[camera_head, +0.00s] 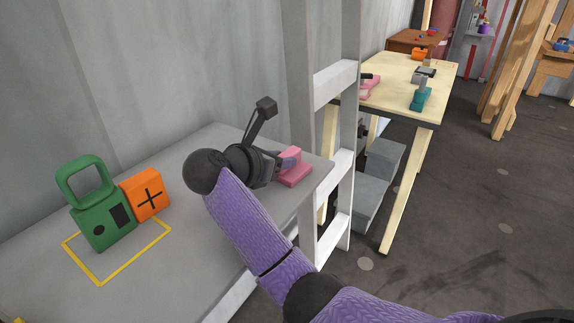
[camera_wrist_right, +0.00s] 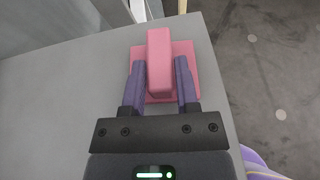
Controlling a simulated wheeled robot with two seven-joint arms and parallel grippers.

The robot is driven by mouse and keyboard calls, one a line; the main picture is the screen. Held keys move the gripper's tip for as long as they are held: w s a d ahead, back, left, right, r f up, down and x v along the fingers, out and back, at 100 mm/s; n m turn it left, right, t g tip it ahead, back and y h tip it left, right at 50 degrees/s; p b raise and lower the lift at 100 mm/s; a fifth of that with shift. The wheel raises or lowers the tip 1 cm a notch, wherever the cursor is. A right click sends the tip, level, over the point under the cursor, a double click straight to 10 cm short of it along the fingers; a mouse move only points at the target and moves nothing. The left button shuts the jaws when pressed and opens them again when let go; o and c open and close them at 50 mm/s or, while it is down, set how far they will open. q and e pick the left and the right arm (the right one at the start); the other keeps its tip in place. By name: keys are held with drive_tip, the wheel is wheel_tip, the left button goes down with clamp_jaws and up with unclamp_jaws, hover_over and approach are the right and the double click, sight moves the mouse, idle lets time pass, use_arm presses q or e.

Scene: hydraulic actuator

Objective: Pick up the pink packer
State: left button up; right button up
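The pink packer (camera_head: 296,176) sits near the right end of the grey table, partly hidden by my right gripper (camera_head: 281,160). In the right wrist view the packer (camera_wrist_right: 159,62) shows as a flat square base with a raised upright block in its middle. The two purple fingers of my right gripper (camera_wrist_right: 160,75) are on either side of the upright block. Narrow gaps seem to show between the fingers and the block, so the gripper looks open around it. My left gripper is not in view.
A green handled case (camera_head: 96,205) and an orange box with a black cross (camera_head: 146,194) stand on the grey table (camera_head: 190,265) by a yellow outline. A grey-white post frame (camera_head: 335,85) rises beside the table's right end. A wooden table (camera_head: 400,72) stands beyond.

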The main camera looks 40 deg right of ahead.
clamp_jaws()
